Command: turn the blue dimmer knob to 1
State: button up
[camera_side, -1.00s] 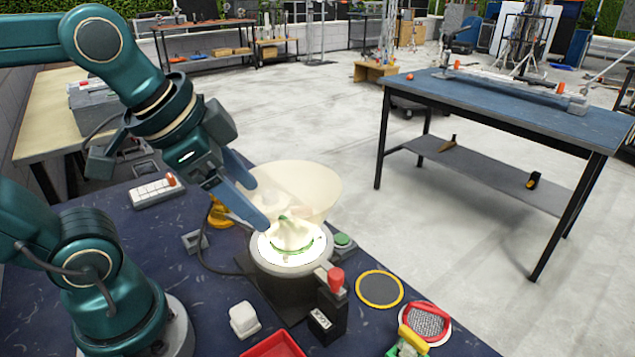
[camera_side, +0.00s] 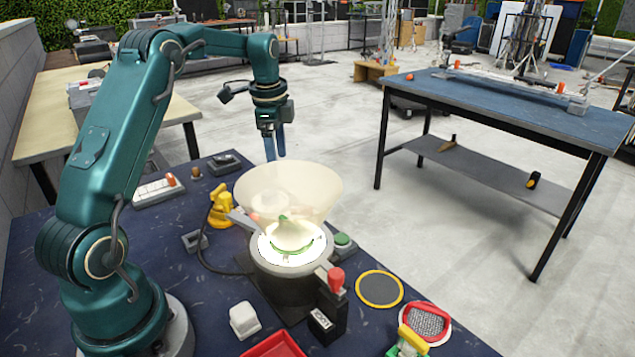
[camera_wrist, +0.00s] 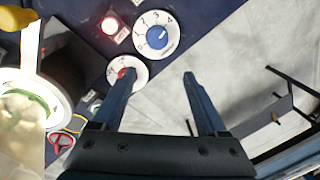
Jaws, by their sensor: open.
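The blue dimmer knob (camera_wrist: 157,38) sits at the centre of a round white dial with dark numerals, at the upper middle of the wrist view. Its exact setting is too small to read surely. I cannot make out this knob in the side view. My gripper (camera_wrist: 159,75) is open and empty, its two fingers apart below the blue knob in the wrist picture. In the side view my gripper (camera_side: 275,147) hangs pointing down, raised behind the translucent bowl. A second white dial with a red knob (camera_wrist: 125,73) lies near the left finger's tip, partly hidden by it.
The large translucent bowl (camera_side: 290,185) stands on a lit round base in front of my gripper in the side view. A red-lit button (camera_wrist: 109,25) is left of the blue knob. Yellow clamp-like object (camera_side: 221,207) and green button (camera_side: 343,243) stand near the bowl.

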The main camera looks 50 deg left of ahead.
jog(key=g, duration=0.1)
send_over(269, 193)
jog(key=shift+n+h, duration=0.3)
jog(key=shift+n, duration=0.1)
notch_tip(269, 193, down, 4)
jog(key=shift+d+f, duration=0.1)
jog(key=shift+f, duration=2.4)
grip_shut()
